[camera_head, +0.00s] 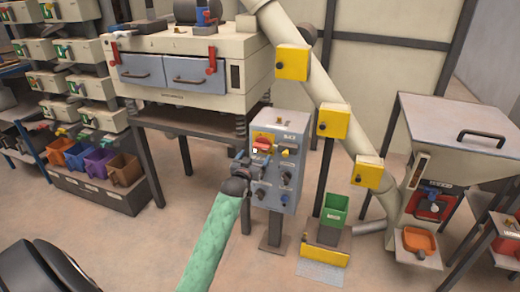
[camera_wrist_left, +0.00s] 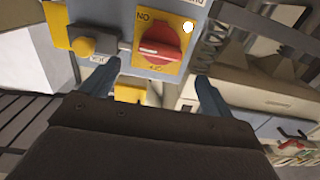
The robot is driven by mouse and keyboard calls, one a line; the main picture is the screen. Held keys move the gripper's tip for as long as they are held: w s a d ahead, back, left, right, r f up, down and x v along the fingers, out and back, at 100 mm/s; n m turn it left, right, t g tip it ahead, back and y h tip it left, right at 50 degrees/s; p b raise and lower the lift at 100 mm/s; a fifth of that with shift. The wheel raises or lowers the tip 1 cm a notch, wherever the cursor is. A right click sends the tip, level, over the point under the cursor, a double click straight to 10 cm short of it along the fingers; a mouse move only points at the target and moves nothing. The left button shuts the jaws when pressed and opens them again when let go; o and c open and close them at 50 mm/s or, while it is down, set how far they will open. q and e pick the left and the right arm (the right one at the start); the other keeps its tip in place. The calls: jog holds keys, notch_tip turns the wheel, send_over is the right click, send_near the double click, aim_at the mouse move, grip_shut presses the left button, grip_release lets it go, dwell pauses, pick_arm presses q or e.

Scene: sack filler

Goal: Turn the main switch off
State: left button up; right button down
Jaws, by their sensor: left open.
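The main switch is a red rotary knob (camera_head: 263,142) on a yellow plate, at the upper left of a grey control box (camera_head: 291,142) on a post. In the left wrist view the red knob (camera_wrist_left: 160,43) shows large and close, with its lettering upside down and a white mark on its left side. My left gripper (camera_head: 251,163) is in front of the box, just below the knob. In the left wrist view its two fingers (camera_wrist_left: 168,76) are spread with nothing between them, apart from the knob. My right gripper is not in view.
Open floor lies in front.

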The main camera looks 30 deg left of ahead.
aim_at(260, 148)
pick_arm(q)
jog(key=x, duration=0.7)
jog(key=shift+w+p, duration=0.15)
jog(key=shift+p, duration=0.25)
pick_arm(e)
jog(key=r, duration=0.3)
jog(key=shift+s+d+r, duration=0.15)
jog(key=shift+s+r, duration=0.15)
pick_arm(q)
jog(key=c, duration=1)
